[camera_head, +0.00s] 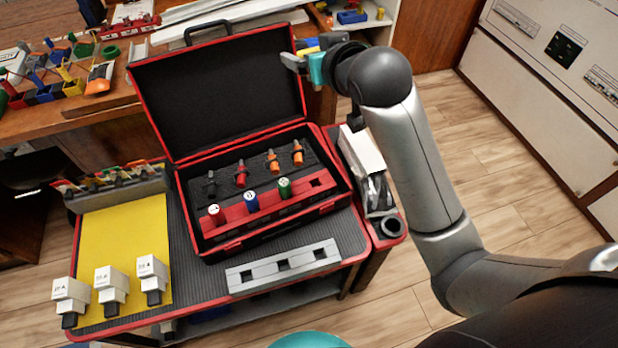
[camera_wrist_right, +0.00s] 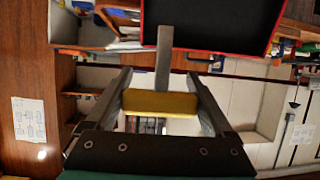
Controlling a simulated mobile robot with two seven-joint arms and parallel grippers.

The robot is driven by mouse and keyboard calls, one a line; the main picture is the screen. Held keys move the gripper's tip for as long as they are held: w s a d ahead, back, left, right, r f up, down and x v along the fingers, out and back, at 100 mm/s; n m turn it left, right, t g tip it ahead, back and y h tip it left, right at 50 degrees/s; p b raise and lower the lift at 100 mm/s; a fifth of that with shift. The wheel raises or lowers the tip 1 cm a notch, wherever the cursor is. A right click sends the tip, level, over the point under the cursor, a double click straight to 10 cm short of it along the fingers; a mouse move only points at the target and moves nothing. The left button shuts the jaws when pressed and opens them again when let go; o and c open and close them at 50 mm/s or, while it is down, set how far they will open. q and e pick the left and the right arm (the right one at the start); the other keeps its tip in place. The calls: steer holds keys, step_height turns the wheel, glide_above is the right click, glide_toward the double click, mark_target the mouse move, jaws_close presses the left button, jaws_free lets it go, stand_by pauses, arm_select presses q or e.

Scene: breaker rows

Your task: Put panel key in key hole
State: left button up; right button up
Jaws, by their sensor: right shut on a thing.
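My right gripper (camera_head: 300,58) is raised beside the top right corner of the open case's lid. It is shut on the panel key. In the right wrist view the key's yellow handle (camera_wrist_right: 160,103) lies between the fingers of the right gripper (camera_wrist_right: 160,95), and its grey shaft (camera_wrist_right: 163,55) points away from the gripper. In the head view the key is small and partly hidden by the gripper. I cannot make out a key hole for certain. My left gripper is not in view.
A black case (camera_head: 262,140) with red edges stands open on the worktable, holding several fuses. White breakers (camera_head: 103,277) stand on a yellow mat (camera_head: 125,230). A grey slotted rail (camera_head: 283,265) lies in front. A grey cabinet (camera_head: 530,75) stands at the right, with free wooden floor before it.

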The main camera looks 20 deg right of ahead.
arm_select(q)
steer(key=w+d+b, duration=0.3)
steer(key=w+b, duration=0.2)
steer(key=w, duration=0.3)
arm_select(e)
steer(key=shift+y, duration=0.3)
step_height(320, 180, down, 29)
steer(key=b, duration=0.2)
steer(key=shift+d+b, duration=0.1)
steer(key=shift+b, duration=0.25)
steer(key=shift+f+b, duration=0.5)
steer(key=shift+f, duration=0.4)
step_height(320, 180, down, 2)
steer(key=shift+f+b, duration=0.25)
steer(key=shift+b, duration=0.45)
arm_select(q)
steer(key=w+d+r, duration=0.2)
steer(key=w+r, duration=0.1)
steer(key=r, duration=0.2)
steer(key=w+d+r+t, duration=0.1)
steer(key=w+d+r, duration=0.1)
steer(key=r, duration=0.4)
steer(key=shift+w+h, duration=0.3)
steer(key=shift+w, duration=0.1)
arm_select(e)
steer(key=shift+f, duration=0.35)
